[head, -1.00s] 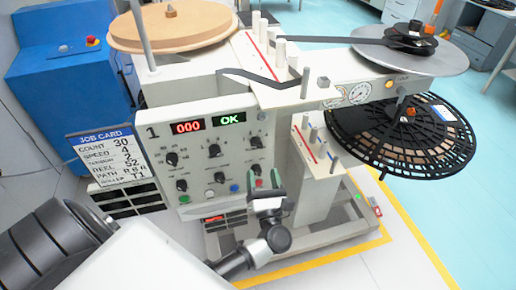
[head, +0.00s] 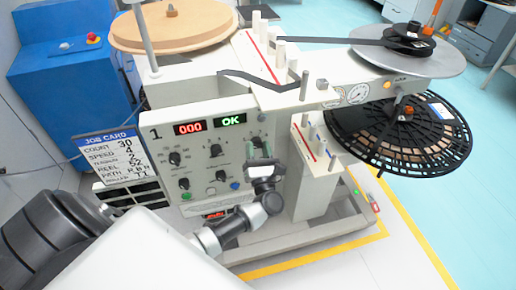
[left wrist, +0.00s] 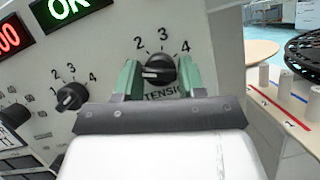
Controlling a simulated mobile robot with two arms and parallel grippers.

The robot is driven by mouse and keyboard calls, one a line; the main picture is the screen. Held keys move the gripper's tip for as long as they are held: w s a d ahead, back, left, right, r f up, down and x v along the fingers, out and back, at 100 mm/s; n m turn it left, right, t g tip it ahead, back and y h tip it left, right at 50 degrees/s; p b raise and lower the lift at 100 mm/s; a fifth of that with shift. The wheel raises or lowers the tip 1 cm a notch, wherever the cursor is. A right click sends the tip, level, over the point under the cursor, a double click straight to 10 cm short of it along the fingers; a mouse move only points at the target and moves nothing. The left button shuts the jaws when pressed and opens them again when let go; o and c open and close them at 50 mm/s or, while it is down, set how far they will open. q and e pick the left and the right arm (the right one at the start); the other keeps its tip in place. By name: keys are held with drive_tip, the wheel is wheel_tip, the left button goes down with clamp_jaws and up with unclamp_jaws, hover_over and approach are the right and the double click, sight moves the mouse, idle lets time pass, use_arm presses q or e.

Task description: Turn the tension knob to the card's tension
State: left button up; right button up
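The tension knob (left wrist: 158,70) is black, above the partly covered word TENSION, with 2, 3 and 4 visible around it. A pale mark on it sits toward its left side. My left gripper (left wrist: 160,80) has its green fingers on either side of the knob, apart and open; contact is not clear. In the head view my left gripper (head: 262,160) is at the panel's upper right knob (head: 258,144). The job card (head: 112,158) hangs left of the panel; its tension figure is too small to read surely. My right gripper is not in view.
The panel (head: 160,150) carries several other knobs, buttons, a red 000 display (head: 190,128) and a green OK display (head: 232,119). Another knob (left wrist: 72,96) is close left of my gripper. White rollers (head: 280,50) and a black reel (head: 400,140) stand to the right.

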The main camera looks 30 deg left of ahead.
use_arm(q)
drive_tip(key=c, duration=0.4)
drive_tip(key=shift+m, duration=0.5)
drive_tip(key=shift+s+m+t+h, duration=0.1)
drive_tip(key=shift+m+t+h, duration=0.2)
drive_tip(key=shift+m+h, duration=0.35)
drive_tip(key=m+h+p, duration=0.1)
drive_tip(key=m, duration=0.2)
drive_tip(key=shift+r+m, duration=0.15)
drive_tip(key=shift+m, duration=0.2)
drive_tip(key=m+t+h+p, duration=0.1)
drive_tip(key=m+h+p, duration=0.1)
drive_tip(key=m, duration=0.1)
drive_tip(key=shift+a+r+m, duration=0.1)
drive_tip(key=shift+m, duration=0.3)
drive_tip(key=shift+m+h+p, duration=0.35)
drive_tip(key=shift+m+p, duration=0.45)
drive_tip(key=shift+m, duration=0.1)
